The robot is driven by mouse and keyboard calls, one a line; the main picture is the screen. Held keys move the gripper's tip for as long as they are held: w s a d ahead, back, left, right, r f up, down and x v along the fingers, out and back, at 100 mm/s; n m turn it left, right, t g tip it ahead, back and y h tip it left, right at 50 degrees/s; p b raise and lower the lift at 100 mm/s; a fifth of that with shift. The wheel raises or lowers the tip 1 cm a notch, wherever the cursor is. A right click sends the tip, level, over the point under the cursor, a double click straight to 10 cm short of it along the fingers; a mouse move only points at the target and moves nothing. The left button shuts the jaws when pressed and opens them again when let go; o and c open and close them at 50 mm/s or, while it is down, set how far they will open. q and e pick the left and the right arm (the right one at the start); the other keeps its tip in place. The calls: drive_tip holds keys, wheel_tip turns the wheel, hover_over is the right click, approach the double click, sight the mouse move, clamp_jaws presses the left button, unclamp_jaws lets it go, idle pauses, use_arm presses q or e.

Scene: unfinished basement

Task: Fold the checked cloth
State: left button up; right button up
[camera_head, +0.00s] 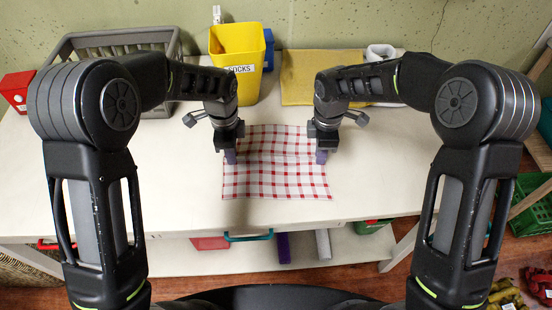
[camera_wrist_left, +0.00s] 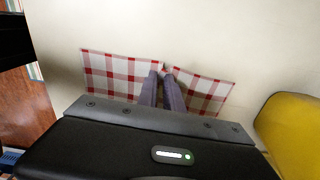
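The checked cloth (camera_head: 275,180), white with red and dark lines, lies on the pale table below the middle of the head view. A raised crease crosses it from side to side between my grippers. My left gripper (camera_head: 231,156) is at its left edge, my right gripper (camera_head: 321,156) at its right edge, both about halfway up. In the left wrist view the left fingertips (camera_wrist_left: 165,74) are close together on the edge of the cloth (camera_wrist_left: 110,75), which is pinched into a notch there. The right fingers look shut at the crease's other end; their grip is partly hidden.
On the table (camera_head: 170,200), a grey basket (camera_head: 115,40), a red box (camera_head: 16,90), a yellow socks bin (camera_head: 236,50) and a folded yellow cloth (camera_head: 305,75) stand along the back. The table in front and beside the checked cloth is clear.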

use_arm(q)
clamp_jaws()
use_arm(e)
clamp_jaws()
